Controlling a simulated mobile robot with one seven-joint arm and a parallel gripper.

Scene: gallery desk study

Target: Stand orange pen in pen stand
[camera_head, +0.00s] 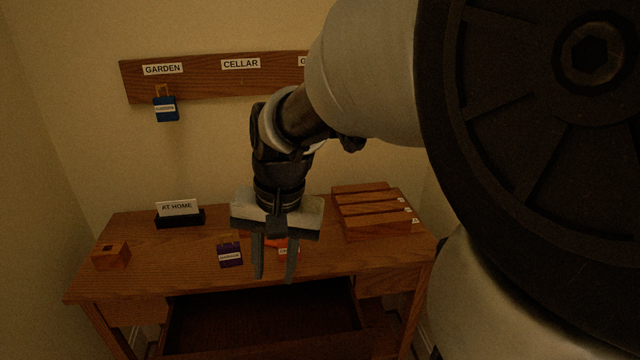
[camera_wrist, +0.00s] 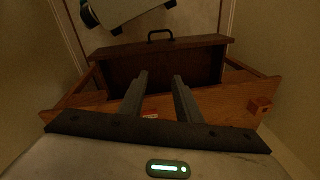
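A small wooden block with a dark hole in its top, which looks like the pen stand (camera_head: 111,256), stands at the left end of the desk. It also shows at the right in the wrist view (camera_wrist: 260,106). I cannot make out the orange pen. An orange item with a white label (camera_head: 288,251) lies behind my gripper's fingers, partly hidden; a bit of orange also shows in the wrist view (camera_wrist: 150,113). My gripper (camera_head: 275,278) hangs over the middle of the desk, pointing down, open with nothing between its fingers.
The desk (camera_head: 160,270) has an open drawer (camera_head: 262,318) at its front; its visible inside looks empty. A purple labelled tag (camera_head: 230,256), an AT HOME sign (camera_head: 178,211) and a slotted wooden rack (camera_head: 371,210) are on the desk. A blue tag (camera_head: 166,108) hangs on the wall board (camera_head: 205,82).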

